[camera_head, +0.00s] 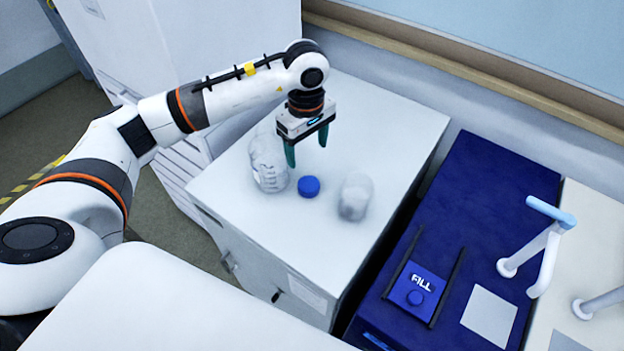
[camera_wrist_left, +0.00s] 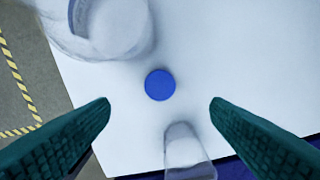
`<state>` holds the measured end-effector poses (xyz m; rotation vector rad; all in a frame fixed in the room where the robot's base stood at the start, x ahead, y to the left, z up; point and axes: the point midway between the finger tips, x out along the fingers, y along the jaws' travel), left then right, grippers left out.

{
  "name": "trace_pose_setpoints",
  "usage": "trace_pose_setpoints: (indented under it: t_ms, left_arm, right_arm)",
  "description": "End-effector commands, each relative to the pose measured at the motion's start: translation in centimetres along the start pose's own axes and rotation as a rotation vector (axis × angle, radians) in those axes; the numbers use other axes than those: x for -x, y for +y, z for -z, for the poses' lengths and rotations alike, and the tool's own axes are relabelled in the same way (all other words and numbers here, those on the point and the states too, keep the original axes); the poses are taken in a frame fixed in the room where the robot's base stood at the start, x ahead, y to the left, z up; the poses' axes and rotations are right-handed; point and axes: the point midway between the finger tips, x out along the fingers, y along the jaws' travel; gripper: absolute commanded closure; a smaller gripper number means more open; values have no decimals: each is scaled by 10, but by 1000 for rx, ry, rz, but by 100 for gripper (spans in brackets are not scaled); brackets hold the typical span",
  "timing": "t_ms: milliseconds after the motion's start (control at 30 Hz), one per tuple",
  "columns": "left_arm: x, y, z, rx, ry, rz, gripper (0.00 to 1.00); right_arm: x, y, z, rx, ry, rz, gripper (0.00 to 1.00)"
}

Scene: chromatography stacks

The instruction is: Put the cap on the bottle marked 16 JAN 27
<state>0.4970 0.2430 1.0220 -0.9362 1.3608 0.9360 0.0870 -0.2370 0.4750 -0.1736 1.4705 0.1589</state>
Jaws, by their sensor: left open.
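A round blue cap (camera_head: 309,187) lies on the white cabinet top. It also shows in the left wrist view (camera_wrist_left: 160,85), between the fingers in the picture and apart from them. A clear bottle (camera_head: 268,166) stands just left of the cap, uncapped as far as I can see; part of it shows in the left wrist view (camera_wrist_left: 95,28). Its label is too small to read. My left gripper (camera_head: 308,153) points down above the cabinet top, above and behind the cap, open and empty. Its green fingers also show in the left wrist view (camera_wrist_left: 160,103). My right gripper is not in view.
A small clear container (camera_head: 355,196) with a pale filling stands right of the cap. A blue bench (camera_head: 500,190) with a FILL button panel (camera_head: 414,290) and a pale tap-like fixture (camera_head: 540,250) is at the right. The cabinet top's far right is clear.

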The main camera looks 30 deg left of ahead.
Motion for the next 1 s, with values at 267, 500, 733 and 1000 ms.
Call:
trace_pose_setpoints:
  t_ms: [267, 500, 733, 1000]
  left_arm:
    - [0, 0, 0, 0, -2, -2, 29]
    - [-28, 2, 0, 1, 1, -8, 29]
    - [-62, 1, 0, 1, 1, -4, 29]
    - [-69, 0, 0, 0, 0, -1, 29]
  right_arm:
    - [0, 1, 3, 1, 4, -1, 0]
    - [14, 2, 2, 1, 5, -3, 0]
    - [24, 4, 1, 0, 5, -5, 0]
    - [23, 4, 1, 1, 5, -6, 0]
